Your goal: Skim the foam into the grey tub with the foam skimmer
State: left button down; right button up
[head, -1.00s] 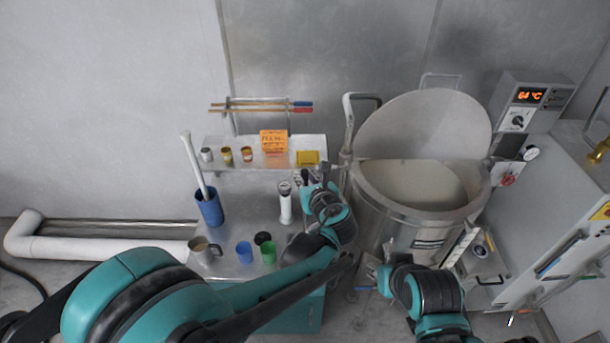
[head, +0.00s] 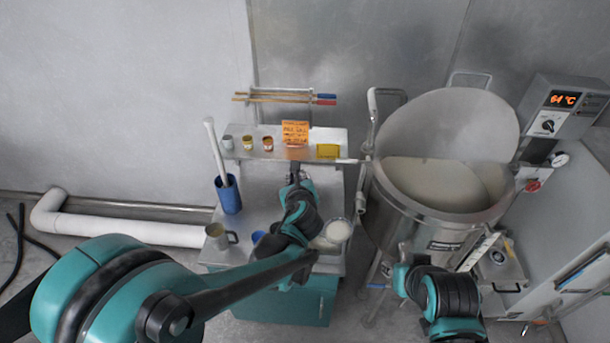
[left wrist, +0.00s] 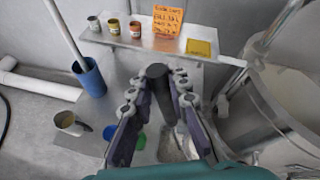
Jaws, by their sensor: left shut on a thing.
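My left gripper (head: 295,172) is over the bench in front of the shelf. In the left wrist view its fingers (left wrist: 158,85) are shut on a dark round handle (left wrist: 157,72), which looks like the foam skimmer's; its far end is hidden. A pale round thing (head: 339,230) shows beside my left forearm at the bench's right edge; I cannot tell whether it is the skimmer's disc or the tub. The grey tub is not clearly seen. The steel kettle (head: 440,222) stands open on the right with a pale surface (head: 430,180) inside. My right gripper (head: 404,252) is before the kettle, its jaws unclear.
A blue holder (head: 229,195) with a pale rod, a metal mug (head: 217,236) and a blue cup (head: 257,237) stand on the bench. A control box (head: 560,105) is at right.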

pick_arm(q)
jog(key=a+f+n+h+b, duration=0.4)
jog(key=a+f+b, duration=0.8)
jog(key=a, duration=0.5)
jog(key=shift+f+n, duration=0.5)
jog(key=shift+f, duration=0.15)
jog(key=shift+d, duration=0.1)
dwell(1.5)
